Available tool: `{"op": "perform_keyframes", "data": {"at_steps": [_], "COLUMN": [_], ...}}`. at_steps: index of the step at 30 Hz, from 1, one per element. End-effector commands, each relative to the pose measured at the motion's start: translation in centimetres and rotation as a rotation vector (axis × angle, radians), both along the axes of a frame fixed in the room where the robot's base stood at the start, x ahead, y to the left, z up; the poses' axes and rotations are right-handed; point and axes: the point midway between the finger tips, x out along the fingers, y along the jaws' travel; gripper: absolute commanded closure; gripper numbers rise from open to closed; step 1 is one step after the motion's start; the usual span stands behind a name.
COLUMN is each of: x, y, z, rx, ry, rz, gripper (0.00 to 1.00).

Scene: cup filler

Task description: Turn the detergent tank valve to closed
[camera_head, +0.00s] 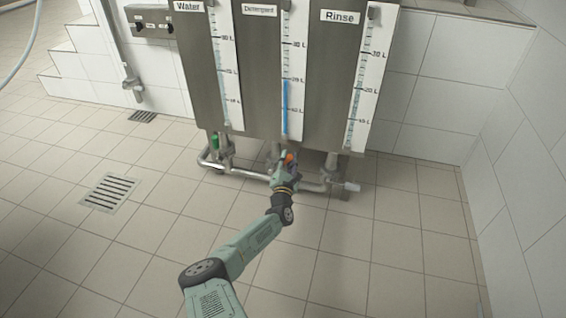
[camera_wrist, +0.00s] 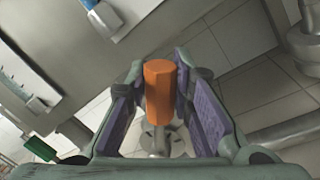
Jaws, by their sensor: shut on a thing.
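The detergent tank (camera_head: 259,70) is the middle of three grey steel tanks, and its gauge shows a blue column. Its valve has an orange handle (camera_wrist: 160,90), which also shows in the head view (camera_head: 290,158) below the tank. My gripper (camera_wrist: 161,75) has its purple-padded fingers on both sides of the orange handle and is shut on it. In the head view my gripper (camera_head: 287,166) reaches the valve from the front and hides most of it. Whether the valve stands open or closed I cannot tell.
The water tank (camera_head: 205,70) with a green valve handle (camera_head: 214,142) is at left. The rinse tank (camera_head: 335,70) with a pale valve handle (camera_head: 351,186) is at right. A steel pipe (camera_head: 245,173) runs below. The tiled floor in front is clear around a drain grate (camera_head: 109,192).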

Motion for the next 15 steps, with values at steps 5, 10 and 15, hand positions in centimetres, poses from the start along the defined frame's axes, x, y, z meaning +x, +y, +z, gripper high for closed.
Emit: {"op": "perform_keyframes", "data": {"at_steps": [5, 10, 15], "x": [-0.5, -0.8, -1.0], "y": [-1.4, -2.3, -3.0], "z": [-1.4, -2.8, -4.4], "rx": [0.163, 0.318, 0.469], "ry": [-0.053, -0.103, -0.152], "rz": [-0.003, -0.002, -0.003], "gripper": [1.0, 1.0, 1.0]}}
